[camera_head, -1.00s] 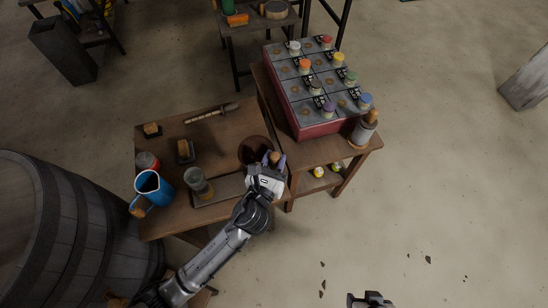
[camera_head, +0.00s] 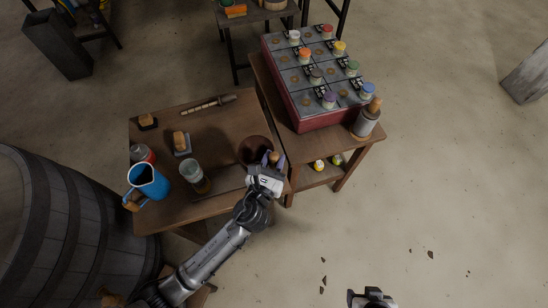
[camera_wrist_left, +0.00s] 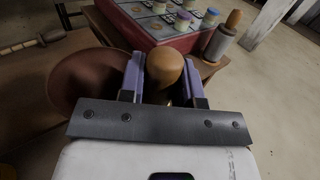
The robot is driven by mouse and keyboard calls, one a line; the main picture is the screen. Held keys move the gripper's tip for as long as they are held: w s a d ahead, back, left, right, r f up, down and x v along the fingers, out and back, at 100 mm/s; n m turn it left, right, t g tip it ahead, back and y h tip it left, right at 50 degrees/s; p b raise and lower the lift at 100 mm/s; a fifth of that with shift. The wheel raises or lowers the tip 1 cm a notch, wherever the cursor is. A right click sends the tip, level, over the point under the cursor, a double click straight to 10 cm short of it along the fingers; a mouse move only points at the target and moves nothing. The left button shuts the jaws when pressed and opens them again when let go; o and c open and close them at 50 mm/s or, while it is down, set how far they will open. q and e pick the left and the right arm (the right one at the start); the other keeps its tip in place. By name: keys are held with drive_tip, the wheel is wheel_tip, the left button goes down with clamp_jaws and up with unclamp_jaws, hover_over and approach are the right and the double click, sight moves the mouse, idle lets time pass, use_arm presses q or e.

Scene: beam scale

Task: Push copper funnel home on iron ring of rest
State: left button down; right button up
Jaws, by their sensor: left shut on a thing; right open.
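The copper funnel (camera_head: 252,150) is a reddish-brown round bowl at the right end of the wooden table. It also shows at the left of the left wrist view (camera_wrist_left: 82,82). My left gripper (camera_head: 271,160) is at the funnel's right rim, shut on a rounded wooden grip (camera_wrist_left: 164,64), which looks like the funnel's handle. The iron ring of the rest is not visible; the bowl and my gripper cover that place. I cannot tell whether the funnel sits fully down. My right gripper (camera_head: 371,297) is open and empty above the floor at the bottom edge.
A blue jug (camera_head: 150,182), a glass jar (camera_head: 194,175) and wooden-topped blocks (camera_head: 181,143) stand left on the table. A red case with several capped jars (camera_head: 322,80) and a wooden-topped bottle (camera_head: 367,120) stand on the adjoining table. A barrel (camera_head: 60,230) stands left.

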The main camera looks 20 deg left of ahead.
use_arm(q)
drive_tip(key=shift+f, duration=0.25)
drive_tip(key=shift+f+b, duration=0.15)
drive_tip(key=shift+b, duration=0.2)
drive_tip(key=shift+f+b, duration=0.85)
drive_tip(key=shift+f, duration=0.3)
drive_tip(key=shift+f+b, duration=0.35)
drive_tip(key=shift+f, duration=0.35)
drive_tip(key=c, duration=0.8)
unclamp_jaws()
drive_tip(key=shift+o, duration=0.3)
drive_tip(key=s+a+b, duration=0.1)
drive_tip(key=s, duration=1.2)
drive_tip(key=shift+s+a, duration=0.15)
drive_tip(key=shift+s, duration=0.25)
